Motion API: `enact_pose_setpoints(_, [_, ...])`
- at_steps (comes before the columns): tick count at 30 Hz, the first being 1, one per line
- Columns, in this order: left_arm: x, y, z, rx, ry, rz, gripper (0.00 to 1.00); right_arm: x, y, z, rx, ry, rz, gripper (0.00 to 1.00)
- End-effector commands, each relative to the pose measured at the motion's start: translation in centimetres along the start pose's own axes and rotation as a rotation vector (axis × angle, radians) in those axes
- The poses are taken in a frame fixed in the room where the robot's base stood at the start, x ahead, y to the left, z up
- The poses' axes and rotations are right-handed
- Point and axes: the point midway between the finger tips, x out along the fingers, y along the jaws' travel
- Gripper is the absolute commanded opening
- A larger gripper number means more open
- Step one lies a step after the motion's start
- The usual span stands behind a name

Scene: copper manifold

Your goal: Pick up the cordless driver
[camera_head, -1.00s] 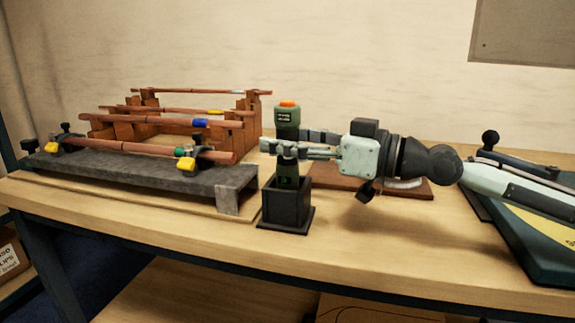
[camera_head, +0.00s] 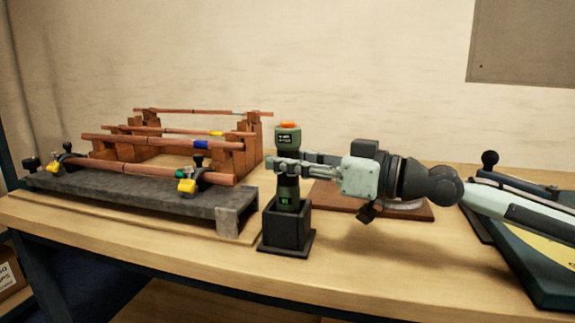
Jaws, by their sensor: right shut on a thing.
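The cordless driver (camera_head: 287,139) is dark green with an orange top. It stands upright with its lower end inside a square black holder (camera_head: 287,232) on the workbench. My right gripper (camera_head: 279,164) comes in from the right and is shut on the driver's body, just below its head and above the holder. The fingers cover part of the body, and the holder hides its lower end. My left gripper is not in view.
A grey fixture (camera_head: 150,195) with copper pipes and yellow clamps lies to the left. Wooden racks with more pipes (camera_head: 235,150) stand behind it. A brown board (camera_head: 325,196) lies behind my right gripper. A dark green case (camera_head: 545,265) is at the right.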

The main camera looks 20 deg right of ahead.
Motion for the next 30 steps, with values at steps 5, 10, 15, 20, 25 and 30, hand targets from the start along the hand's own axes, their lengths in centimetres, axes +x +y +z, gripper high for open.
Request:
enact_pose_setpoints(5, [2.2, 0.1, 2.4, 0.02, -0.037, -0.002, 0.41, 0.0, 0.0, -1.5, -0.003, 0.006, 0.0, 0.0])
enact_pose_setpoints(10, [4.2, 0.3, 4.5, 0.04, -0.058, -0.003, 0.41, 0.0, 0.0, -2.6, -0.002, 0.005, 0.0, 0.0])
enact_pose_setpoints(15, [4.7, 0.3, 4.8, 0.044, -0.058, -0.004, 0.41, 0.0, 0.0, -5.4, -0.006, 0.01, 0.0, 0.0])
enact_pose_setpoints(20, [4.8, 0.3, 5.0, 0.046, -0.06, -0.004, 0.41, 0.0, -0.1, -7.7, -0.005, 0.01, -0.001, 0.0])
enact_pose_setpoints(25, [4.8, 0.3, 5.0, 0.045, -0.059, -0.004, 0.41, 0.0, -0.1, -9.3, -0.004, 0.009, -0.001, 0.0])
enact_pose_setpoints(30, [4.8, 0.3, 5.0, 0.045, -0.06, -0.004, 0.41, 0.0, 0.0, -10.8, -0.003, 0.008, -0.001, 0.0])
